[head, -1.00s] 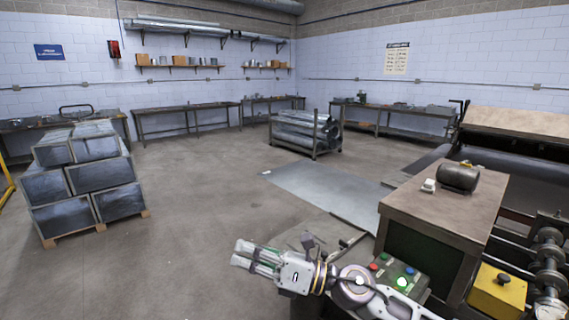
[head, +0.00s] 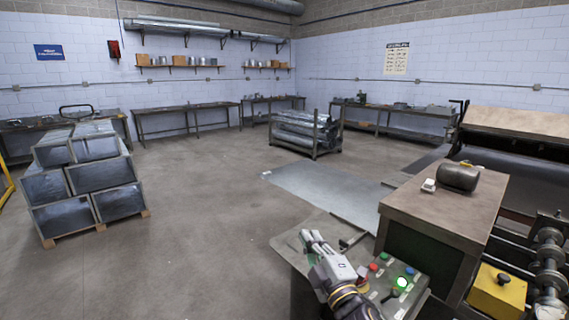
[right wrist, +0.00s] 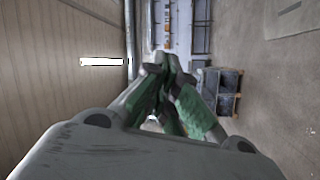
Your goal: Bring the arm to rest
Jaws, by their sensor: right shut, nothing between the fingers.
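My right gripper (head: 312,239) is at the bottom middle of the head view, pointing up and away over the left part of a control panel. Its fingers lie close together and hold nothing. In the right wrist view the green-padded fingers (right wrist: 172,88) meet with nothing between them. The control panel (head: 378,300) has red, green and blue buttons, and a bright green light (head: 400,283) is lit. My left gripper is in neither view.
A brown-topped cabinet (head: 445,205) with a dark cylinder (head: 458,176) stands to the right. A yellow box (head: 497,290) is beside rollers. Stacked duct pieces (head: 85,178) sit on a pallet at left. A flat metal sheet (head: 325,193) lies ahead. The middle floor is clear.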

